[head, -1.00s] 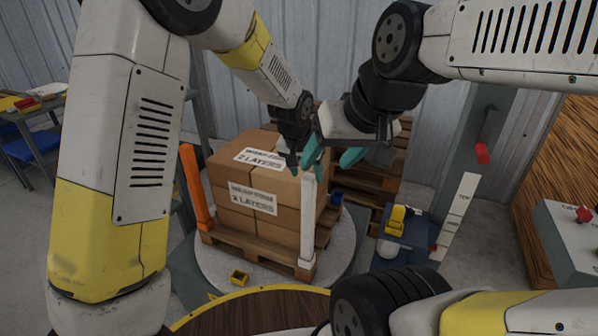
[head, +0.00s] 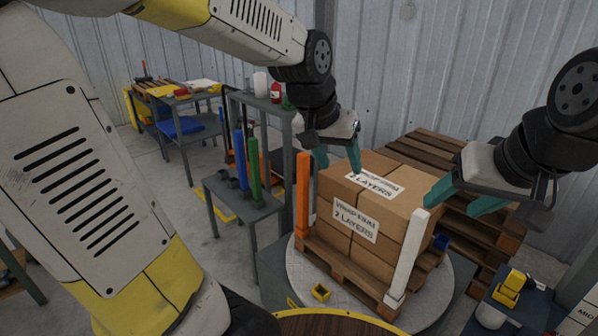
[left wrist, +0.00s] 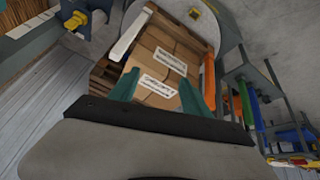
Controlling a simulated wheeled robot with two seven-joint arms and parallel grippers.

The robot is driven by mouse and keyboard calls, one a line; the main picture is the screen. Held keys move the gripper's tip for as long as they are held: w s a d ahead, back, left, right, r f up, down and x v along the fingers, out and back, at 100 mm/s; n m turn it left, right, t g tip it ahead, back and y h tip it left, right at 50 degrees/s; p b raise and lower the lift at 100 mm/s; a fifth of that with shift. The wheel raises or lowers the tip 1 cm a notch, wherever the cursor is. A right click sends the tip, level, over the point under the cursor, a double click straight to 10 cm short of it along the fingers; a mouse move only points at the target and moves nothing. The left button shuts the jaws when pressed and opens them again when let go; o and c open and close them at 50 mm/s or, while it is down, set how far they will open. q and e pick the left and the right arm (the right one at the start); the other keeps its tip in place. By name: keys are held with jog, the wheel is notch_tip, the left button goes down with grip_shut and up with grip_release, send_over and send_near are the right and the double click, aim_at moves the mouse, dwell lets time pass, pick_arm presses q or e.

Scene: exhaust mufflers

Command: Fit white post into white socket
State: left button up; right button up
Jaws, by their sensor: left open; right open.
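The white post (head: 408,255) stands upright at the right front corner of the box-laden pallet, its lower end in the white socket (head: 393,302). How deep it sits cannot be told. The post also shows in the left wrist view (left wrist: 129,38), apart from my left fingers. My left gripper (head: 338,161) is open and empty above the back left of the boxes; its teal fingers show in the left wrist view (left wrist: 158,82). My right gripper (head: 458,200) is open and empty, just right of the post's top and apart from it.
Stacked cartons (head: 365,205) sit on a wooden pallet (head: 345,268) on a round grey turntable (head: 432,290). An orange post (head: 303,195) stands at the left corner. Yellow (head: 320,293) and blue (head: 440,242) sockets are nearby. Blue (head: 241,160) and green (head: 255,168) posts stand on a side stand.

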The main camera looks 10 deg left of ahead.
pick_arm(q)
jog(key=s+a+r+n+t, duration=0.1)
jog(key=s+a+n, duration=0.1)
jog(key=s+a, duration=0.6)
jog(key=s, duration=0.4)
jog(key=shift+r+y, duration=0.3)
jog(key=shift+a, duration=0.1)
dwell(1.3)
